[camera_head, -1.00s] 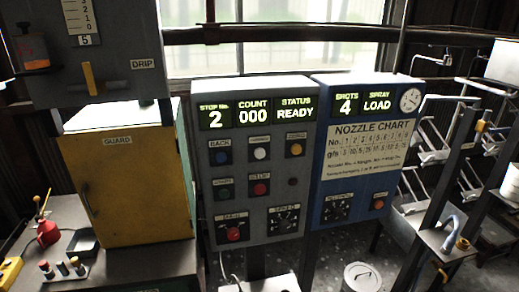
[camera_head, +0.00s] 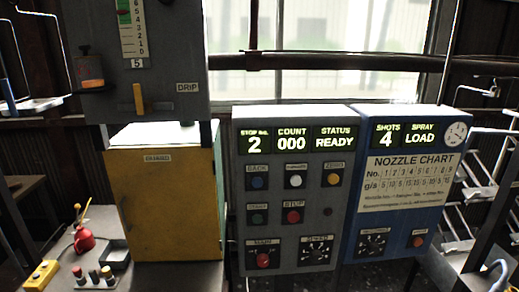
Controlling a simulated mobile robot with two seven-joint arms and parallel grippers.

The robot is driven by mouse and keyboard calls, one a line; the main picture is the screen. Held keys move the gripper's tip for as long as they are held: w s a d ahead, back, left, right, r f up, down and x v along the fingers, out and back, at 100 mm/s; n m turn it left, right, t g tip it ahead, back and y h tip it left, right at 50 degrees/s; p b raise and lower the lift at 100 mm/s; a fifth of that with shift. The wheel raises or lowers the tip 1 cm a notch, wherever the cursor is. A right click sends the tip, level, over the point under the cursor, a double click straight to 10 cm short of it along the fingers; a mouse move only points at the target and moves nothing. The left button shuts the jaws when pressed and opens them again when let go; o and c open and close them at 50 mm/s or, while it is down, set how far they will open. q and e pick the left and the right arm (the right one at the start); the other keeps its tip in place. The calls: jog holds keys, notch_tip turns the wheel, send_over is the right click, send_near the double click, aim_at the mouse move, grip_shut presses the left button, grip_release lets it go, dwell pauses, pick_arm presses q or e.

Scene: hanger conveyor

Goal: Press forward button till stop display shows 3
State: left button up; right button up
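The grey control panel (camera_head: 318,228) stands right of centre. Its stop number display (camera_head: 254,143) shows 2, the count display (camera_head: 291,143) shows 000, and the status display (camera_head: 335,138) reads READY. Below them are a blue button (camera_head: 258,183) labelled BACK, a white button (camera_head: 295,181) and a yellow button (camera_head: 333,180). The white button's label is too small to read surely. A green button (camera_head: 257,217) and a red STOP button (camera_head: 293,216) sit in the row beneath. Neither of my grippers is in view.
A blue panel (camera_head: 350,225) with a nozzle chart (camera_head: 408,182) adjoins on the right, showing SHOTS 4 and SPRAY LOAD. A yellow guard box (camera_head: 170,205) stands left. A red oil can (camera_head: 84,238) stands on the bench. Hanger racks (camera_head: 480,180) are at far right.

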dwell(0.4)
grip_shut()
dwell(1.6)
